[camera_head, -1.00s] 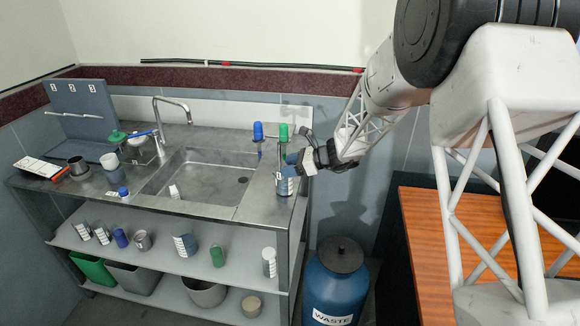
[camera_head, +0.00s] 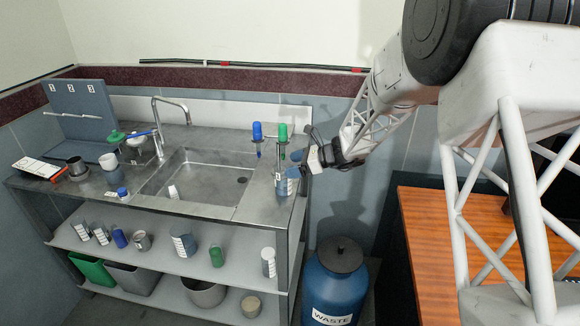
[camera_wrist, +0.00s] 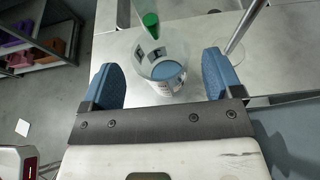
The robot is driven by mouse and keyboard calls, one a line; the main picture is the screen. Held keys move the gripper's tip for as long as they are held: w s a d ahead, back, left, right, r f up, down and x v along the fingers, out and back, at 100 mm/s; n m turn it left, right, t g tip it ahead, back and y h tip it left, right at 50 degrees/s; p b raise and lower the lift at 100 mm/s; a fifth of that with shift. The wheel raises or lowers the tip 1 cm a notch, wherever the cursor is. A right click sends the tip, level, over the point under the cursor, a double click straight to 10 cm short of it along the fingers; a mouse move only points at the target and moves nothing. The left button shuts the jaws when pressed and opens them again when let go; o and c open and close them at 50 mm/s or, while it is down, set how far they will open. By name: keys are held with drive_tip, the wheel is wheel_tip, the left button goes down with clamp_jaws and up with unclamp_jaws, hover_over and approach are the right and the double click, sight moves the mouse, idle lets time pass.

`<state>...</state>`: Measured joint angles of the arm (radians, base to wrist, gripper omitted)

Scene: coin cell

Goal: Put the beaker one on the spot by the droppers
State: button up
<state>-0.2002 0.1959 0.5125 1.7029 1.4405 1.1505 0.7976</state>
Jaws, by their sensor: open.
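A clear beaker with blue liquid (camera_head: 284,187) and a white label stands on the steel counter right of the sink, just in front of the droppers. It also shows in the wrist view (camera_wrist: 165,72), ahead of and between my fingertips. A blue-topped dropper (camera_head: 257,132) and a green-topped dropper (camera_head: 283,133) hang upright behind it. My gripper (camera_head: 297,166) has its blue fingers apart (camera_wrist: 164,82) at the beaker's right side, with a gap visible on both sides in the wrist view. The spot itself cannot be made out.
The sink (camera_head: 205,178) lies left of the beaker, with a faucet (camera_head: 172,112) behind it. A thin metal rod (camera_wrist: 245,28) stands close to my right finger. The counter's right edge is near the beaker. A blue waste bin (camera_head: 335,285) stands on the floor.

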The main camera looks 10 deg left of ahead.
drive_tip(key=v, duration=1)
drive_tip(key=shift+d, duration=0.1)
idle(0.6)
drive_tip(key=s+d+r+n+h, duration=0.2)
drive_tip(key=s+d+r+n, duration=0.15)
drive_tip(key=s, duration=0.35)
drive_tip(key=s+d+r+n+h, duration=0.2)
drive_tip(key=s+d+r, duration=0.15)
drive_tip(key=s, duration=0.45)
drive_tip(key=s+d+r+n+h, duration=0.2)
drive_tip(key=s+d+r+n, duration=0.15)
drive_tip(key=s, duration=0.35)
drive_tip(key=s+d+n+t+h, duration=0.1)
drive_tip(key=s+d+n+h, duration=0.1)
drive_tip(key=s, duration=0.6)
drive_tip(key=s+d+r+n+h, duration=0.1)
drive_tip(key=s+d+n+h, duration=0.2)
drive_tip(key=s+d, duration=0.3)
drive_tip(key=s+d+n+t+h, duration=0.1)
drive_tip(key=s+d+n+h, duration=0.1)
drive_tip(key=s, duration=0.8)
drive_tip(key=shift+s+d+r+n+t+h, duration=0.3)
drive_tip(key=shift+d+n, duration=0.6)
drive_tip(key=shift+d, duration=0.25)
drive_tip(key=shift+w, duration=0.1)
